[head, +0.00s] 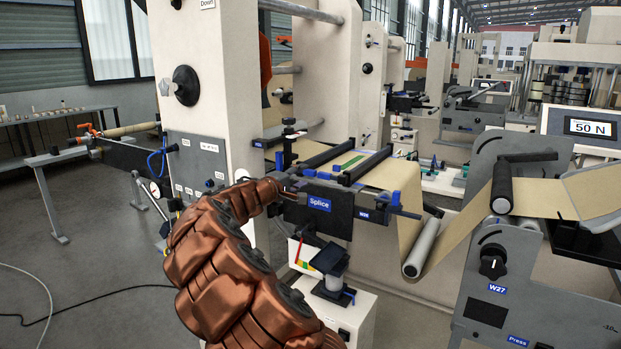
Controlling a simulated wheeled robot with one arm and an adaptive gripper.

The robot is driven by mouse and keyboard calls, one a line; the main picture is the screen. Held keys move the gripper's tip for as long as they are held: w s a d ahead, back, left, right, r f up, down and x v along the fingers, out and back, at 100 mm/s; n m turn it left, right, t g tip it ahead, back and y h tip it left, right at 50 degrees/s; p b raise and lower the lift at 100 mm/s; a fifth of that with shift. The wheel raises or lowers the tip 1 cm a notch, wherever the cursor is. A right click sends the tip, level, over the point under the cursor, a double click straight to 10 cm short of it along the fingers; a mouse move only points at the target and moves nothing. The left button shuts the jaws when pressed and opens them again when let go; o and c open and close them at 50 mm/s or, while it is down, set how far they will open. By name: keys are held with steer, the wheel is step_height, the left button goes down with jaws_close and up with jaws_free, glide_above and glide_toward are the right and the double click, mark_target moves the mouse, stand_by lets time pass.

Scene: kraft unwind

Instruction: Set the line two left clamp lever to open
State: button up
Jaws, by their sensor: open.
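The splice table (319,204), with a blue "Splice" label on its front, stands at mid-picture. Two dark clamp bars cross its top, a left one (328,155) and a right one (364,165). A small blue part (280,161) stands upright at the table's left end; I cannot tell whether it is the left clamp lever, or how that lever is set. My copper arm comes up from the bottom and bends right. My gripper (287,188) is at the table's front left edge, small and dark, with its jaws open. Whether it touches anything is unclear.
A tall cream machine column (205,70) with a grey panel (197,163) stands behind my arm. A white cabinet (350,318) stands below the table. Floor at left is open, with cables.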

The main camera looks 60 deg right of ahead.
mark_target(310, 174)
steer(key=shift+n+t, duration=0.8)
steer(key=shift+w+d+f+p, duration=0.25)
steer(key=shift+w+d+f, duration=0.25)
steer(key=shift+d, duration=0.7)
steer(key=shift+w+d+f+p, duration=0.2)
steer(key=shift+w+d+f, duration=0.3)
steer(key=shift+d, duration=0.7)
steer(key=shift+w+d+f+p, duration=0.25)
steer(key=shift+w+d+f, duration=0.25)
steer(key=shift+d, duration=0.7)
steer(key=shift+w+d+r, duration=0.15)
steer(key=shift+d+r, duration=0.05)
steer(key=shift+d, duration=0.45)
steer(key=shift+d+f+p, duration=0.1)
steer(key=shift+d+p, duration=0.25)
steer(key=shift+d, duration=0.35)
jaws_close()
